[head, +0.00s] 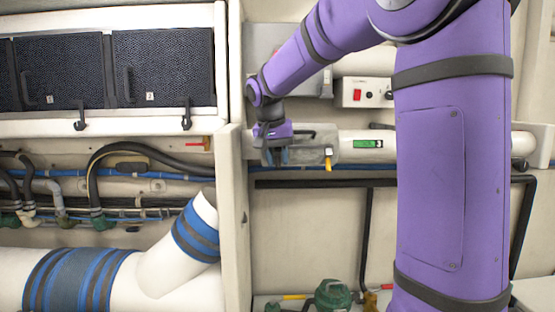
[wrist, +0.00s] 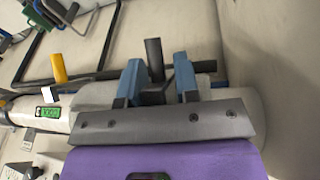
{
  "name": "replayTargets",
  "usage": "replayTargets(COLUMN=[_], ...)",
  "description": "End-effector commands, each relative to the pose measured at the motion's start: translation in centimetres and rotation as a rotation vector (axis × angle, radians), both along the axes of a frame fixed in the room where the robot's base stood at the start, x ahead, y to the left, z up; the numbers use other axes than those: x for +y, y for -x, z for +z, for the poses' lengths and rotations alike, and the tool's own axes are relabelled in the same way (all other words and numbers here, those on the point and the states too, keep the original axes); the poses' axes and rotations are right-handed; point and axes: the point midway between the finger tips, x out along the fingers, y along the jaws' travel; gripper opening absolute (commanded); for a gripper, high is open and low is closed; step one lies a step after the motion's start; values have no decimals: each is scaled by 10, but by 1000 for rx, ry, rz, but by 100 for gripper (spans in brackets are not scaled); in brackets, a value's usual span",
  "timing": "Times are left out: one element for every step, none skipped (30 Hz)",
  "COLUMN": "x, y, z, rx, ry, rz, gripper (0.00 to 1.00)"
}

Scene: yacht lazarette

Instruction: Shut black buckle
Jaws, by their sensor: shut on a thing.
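The black buckle (wrist: 154,60) shows in the wrist view as a dark upright lever between my two blue fingers, in front of a white pipe (wrist: 90,93). My gripper (wrist: 157,82) is shut on it; its base is partly hidden by the fingers and the grey palm plate. In the head view my gripper (head: 277,156) is at the left end of the white pipe (head: 400,146), beside a grey bracket (head: 316,152). The buckle itself is hard to make out there, and I cannot tell how far it is closed.
A yellow handle (head: 328,162) hangs from the bracket, with a green label (head: 368,144) to its right. A pale upright partition (head: 236,210) stands close left of my gripper. Black piping (head: 367,235) runs below. Dark-fronted lockers (head: 160,68) are at upper left.

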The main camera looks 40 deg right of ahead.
Motion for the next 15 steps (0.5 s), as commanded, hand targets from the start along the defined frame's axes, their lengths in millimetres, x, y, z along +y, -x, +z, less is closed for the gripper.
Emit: replayTargets(x=[-1, -1, -1, -1, -1, -1, -1, -1, -1, -1, -1, -1, -1, -1, -1], y=[0, 0, 0, 0, 0, 0, 0, 0, 0, 0, 0, 0, 0, 0, 0], z=[0, 0, 0, 0, 0, 0, 0, 1, 1, 1, 1, 0, 0, 0, 0], rx=[2, 3, 2, 2, 3, 3, 3, 2, 2, 2, 2, 2, 2, 2, 2], ry=[-1, -2, -1, -1, -1, -1, -1, 0, 0, 0, -1, -1, -1, -1, -1], rz=[-3, -3, -3, -3, -3, -3, -3, -3, -3, -3, -2, -1, -1, -1, -1], gripper=[6, 6, 6, 6, 6, 6, 6, 6, 39, 40, 40, 40, 40, 40, 40])
